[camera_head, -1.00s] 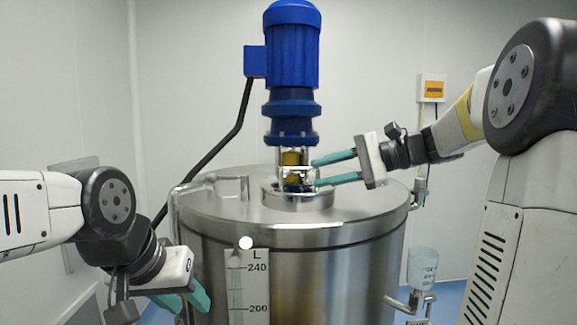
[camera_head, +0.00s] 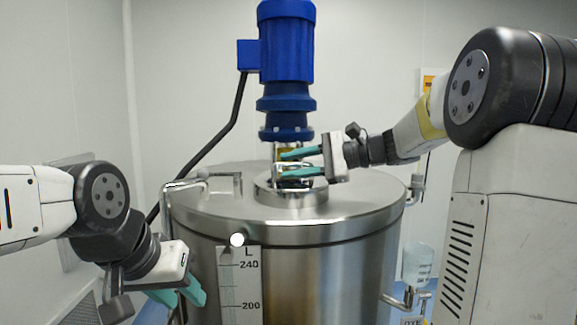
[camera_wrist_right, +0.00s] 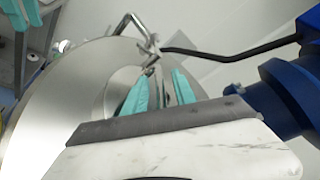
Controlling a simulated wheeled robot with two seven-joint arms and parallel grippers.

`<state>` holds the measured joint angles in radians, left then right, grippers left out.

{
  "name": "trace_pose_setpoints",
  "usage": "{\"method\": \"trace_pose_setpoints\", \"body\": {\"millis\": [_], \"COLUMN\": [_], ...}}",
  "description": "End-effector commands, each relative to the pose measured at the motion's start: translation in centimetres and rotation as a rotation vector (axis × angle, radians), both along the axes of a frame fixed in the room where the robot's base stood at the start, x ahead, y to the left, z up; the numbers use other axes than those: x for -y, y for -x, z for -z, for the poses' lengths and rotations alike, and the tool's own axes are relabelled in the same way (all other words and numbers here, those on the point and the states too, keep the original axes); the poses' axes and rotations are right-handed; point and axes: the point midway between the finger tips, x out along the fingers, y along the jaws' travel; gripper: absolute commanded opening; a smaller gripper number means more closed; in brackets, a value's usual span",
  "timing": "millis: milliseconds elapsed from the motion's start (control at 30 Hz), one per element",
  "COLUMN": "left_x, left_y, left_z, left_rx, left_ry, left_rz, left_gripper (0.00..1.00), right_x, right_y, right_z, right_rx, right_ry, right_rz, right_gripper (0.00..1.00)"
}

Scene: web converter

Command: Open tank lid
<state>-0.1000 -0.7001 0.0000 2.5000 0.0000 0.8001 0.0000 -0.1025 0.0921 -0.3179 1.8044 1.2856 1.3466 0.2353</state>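The round steel tank lid (camera_head: 355,200) lies flat on top of the steel tank (camera_head: 365,265), looking closed. A bent metal handle-like bar (camera_head: 207,176) stands at the lid's left; a similar bar (camera_wrist_right: 125,22) shows in the right wrist view. My left gripper (camera_head: 179,294) is open and empty, low beside the tank's left front, below the lid's rim.
A blue motor (camera_head: 286,60) rises from the lid's centre, with a black cable (camera_head: 205,150) running down to the left. A level gauge (camera_head: 238,285) is on the tank's front. A clear bottle (camera_head: 417,264) and a pipe are at its right. The lid's front is clear.

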Motion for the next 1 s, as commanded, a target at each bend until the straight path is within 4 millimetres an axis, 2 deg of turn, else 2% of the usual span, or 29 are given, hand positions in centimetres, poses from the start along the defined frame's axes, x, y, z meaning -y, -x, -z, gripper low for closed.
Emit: {"method": "trace_pose_setpoints", "body": {"millis": [67,200,233,1000], "left_x": [0.0,0.0,0.0,0.0], "left_y": [-0.01,0.0,0.0,0.0], "left_z": [0.01,0.0,0.0,0.0], "left_rx": [0.0,0.0,0.0,0.0], "left_ry": [0.0,0.0,0.0,0.0], "left_rz": [0.0,0.0,0.0,0.0], "left_gripper": [0.36,0.36,0.36,0.36], "right_x": [0.02,0.03,0.03,0.06], "right_y": [0.01,0.02,0.02,0.04], "right_z": [0.0,-0.01,-0.01,-0.01], "right_rx": [0.0,0.0,0.0,0.0], "right_ry": [0.0,0.0,0.0,0.0], "right_rz": [0.0,0.0,0.0,0.0], "right_gripper": [0.31,0.03,0.0,0.0]}}
